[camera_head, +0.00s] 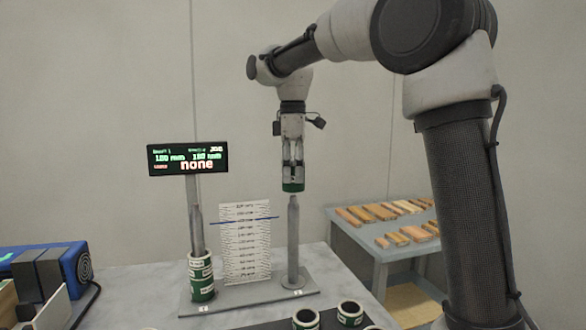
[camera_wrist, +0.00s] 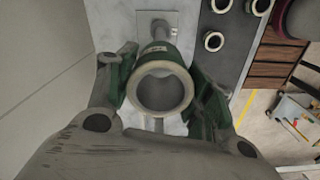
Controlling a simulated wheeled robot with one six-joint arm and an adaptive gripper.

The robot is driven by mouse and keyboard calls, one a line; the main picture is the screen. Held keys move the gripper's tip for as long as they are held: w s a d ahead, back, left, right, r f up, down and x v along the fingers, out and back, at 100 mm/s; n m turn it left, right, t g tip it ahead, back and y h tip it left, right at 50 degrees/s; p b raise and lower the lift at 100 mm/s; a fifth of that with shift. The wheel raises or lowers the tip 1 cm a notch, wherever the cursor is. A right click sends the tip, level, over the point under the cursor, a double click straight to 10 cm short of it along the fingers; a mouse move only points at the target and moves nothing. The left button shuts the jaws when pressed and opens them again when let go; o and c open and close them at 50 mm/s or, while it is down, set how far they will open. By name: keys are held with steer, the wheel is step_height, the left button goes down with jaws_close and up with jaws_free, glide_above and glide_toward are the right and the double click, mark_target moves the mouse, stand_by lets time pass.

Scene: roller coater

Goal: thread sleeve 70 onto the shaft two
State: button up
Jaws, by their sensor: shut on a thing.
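My gripper (camera_head: 292,174) points down and is shut on a green sleeve (camera_head: 293,187). In the wrist view, the sleeve (camera_wrist: 160,55) shows a pale ring end between the two fingers; its number is not readable. The right shaft (camera_head: 293,245) is a bare upright grey rod, its tip just below the held sleeve. The sleeve looks nearly in line above it, apart by a small gap. The left shaft (camera_head: 196,225) carries stacked green-and-white sleeves (camera_head: 201,278) at its foot. Small labels on the base plate (camera_head: 245,299) are too small to read surely.
A display (camera_head: 188,159) reading "none" stands above the left shaft. A white scale board (camera_head: 246,245) stands between the shafts. Loose sleeves (camera_head: 306,319) stand on a dark mat in front. A side table (camera_head: 345,236) with wooden blocks is at the right. A blue device (camera_head: 45,262) is at the left.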

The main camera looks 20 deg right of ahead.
mark_target(293, 188)
steer(key=shift+f, duration=0.1)
stand_by(0.3)
steer(key=shift+f, duration=1.25)
steer(key=shift+f, duration=1.1)
steer(key=o, duration=1.5)
steer(key=shift+o, duration=0.2)
steer(key=shift+r, duration=3.55)
